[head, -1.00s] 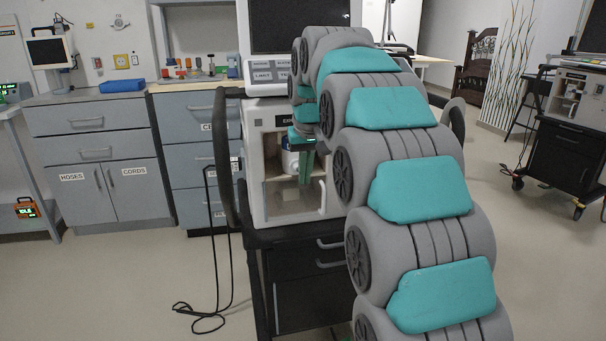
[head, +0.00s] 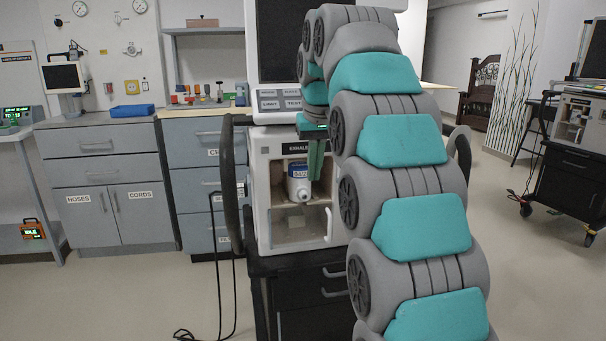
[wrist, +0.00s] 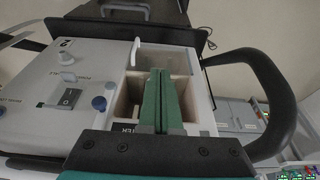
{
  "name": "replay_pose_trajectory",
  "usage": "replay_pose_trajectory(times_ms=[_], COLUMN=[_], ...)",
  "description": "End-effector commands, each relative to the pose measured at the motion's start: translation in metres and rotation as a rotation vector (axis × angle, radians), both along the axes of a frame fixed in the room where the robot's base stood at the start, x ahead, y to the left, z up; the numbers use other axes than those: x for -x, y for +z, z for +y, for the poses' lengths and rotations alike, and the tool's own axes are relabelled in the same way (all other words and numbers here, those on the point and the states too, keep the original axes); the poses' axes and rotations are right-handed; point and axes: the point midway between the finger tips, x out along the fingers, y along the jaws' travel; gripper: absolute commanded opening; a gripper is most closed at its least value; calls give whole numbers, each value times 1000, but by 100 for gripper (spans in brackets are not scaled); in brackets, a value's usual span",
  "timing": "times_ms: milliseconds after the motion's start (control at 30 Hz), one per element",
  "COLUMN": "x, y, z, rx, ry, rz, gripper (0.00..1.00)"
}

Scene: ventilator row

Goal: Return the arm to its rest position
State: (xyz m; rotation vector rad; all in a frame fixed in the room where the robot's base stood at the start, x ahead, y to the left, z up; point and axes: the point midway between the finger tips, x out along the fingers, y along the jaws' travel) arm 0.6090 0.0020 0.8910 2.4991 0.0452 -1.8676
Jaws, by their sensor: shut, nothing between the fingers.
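My gripper (head: 316,160) is in front of the ventilator's open compartment in the head view, its green fingers pointing down. In the wrist view my gripper (wrist: 161,75) shows its two green fingers together with nothing between them. A white canister (head: 298,183) with a label and a round front port stands in the compartment, just left of and below the fingertips. It looks apart from them. In the wrist view the fingers and the gripper body hide much of the compartment, and I cannot make out the canister there.
The ventilator (head: 262,190) stands on a black cart (head: 290,300) with a curved handle (head: 231,175) at its left. A grey cabinet (head: 105,190) and a blue-grey drawer unit (head: 190,150) stand behind. A second ventilator cart (head: 565,170) is at the right.

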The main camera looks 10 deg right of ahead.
Motion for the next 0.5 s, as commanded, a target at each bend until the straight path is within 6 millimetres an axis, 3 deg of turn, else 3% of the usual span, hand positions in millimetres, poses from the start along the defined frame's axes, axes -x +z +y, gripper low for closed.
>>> replay_pose_trajectory(times_ms=[233, 500], x=[33, 102], y=[-17, -63], z=[0, -1], rx=[-1, -1], ry=[-5, -16], rz=[50, 147], gripper=[0, 0])
